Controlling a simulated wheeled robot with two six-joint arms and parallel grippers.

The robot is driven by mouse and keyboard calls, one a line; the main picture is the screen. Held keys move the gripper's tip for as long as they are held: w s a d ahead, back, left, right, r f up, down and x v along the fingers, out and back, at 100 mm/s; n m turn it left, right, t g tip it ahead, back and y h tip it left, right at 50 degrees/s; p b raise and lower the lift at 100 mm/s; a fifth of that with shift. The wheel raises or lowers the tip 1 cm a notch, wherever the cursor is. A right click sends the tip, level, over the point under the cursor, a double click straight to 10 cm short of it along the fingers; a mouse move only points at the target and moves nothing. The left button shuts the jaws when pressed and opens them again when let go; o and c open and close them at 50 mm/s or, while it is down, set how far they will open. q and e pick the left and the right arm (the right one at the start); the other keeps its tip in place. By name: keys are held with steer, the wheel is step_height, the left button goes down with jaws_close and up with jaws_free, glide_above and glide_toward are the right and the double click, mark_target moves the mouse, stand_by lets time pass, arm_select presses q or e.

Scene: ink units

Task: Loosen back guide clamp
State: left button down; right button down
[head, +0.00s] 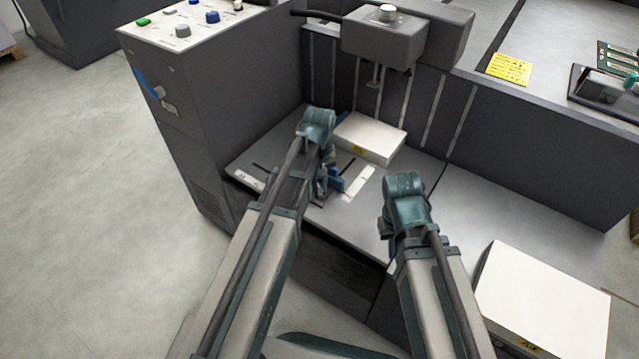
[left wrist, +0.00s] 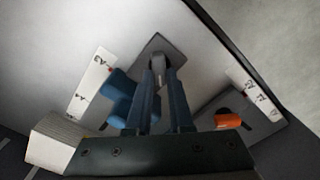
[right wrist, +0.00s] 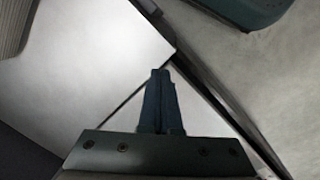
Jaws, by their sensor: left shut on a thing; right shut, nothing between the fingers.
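My left gripper (left wrist: 160,72) is shut on a small grey clamp knob (left wrist: 158,62) that stands on a dark plate (left wrist: 172,44) on the machine's bed. A blue guide block (left wrist: 122,90) sits just left of the fingers in the left wrist view, and shows right of the left gripper in the head view (head: 334,181). A second clamp with an orange handle (left wrist: 232,118) lies to the right, by a marked white scale (left wrist: 256,92). In the head view my left wrist hides the knob. My right gripper (right wrist: 160,75) is shut and empty above the bed's front edge.
A white paper stack (head: 370,137) lies on the bed (head: 450,213) behind the left gripper, under a grey press head (head: 382,38). A control cabinet (head: 200,110) stands at left. A white box (head: 545,298) stands at the lower right. The bed's right part is clear.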

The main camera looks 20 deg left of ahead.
mark_target(319, 187)
stand_by(0.5)
arm_select(q)
steer(key=c, duration=0.8)
jaws_free()
step_height(319, 187, up, 14)
steer(key=p, duration=1.3)
steer(key=shift+p, duration=0.4)
arm_select(e)
step_height(319, 187, up, 14)
arm_select(q)
steer(key=shift+f, duration=0.15)
arm_select(e)
steer(key=shift+a+f, duration=0.1)
steer(key=shift+f, duration=0.05)
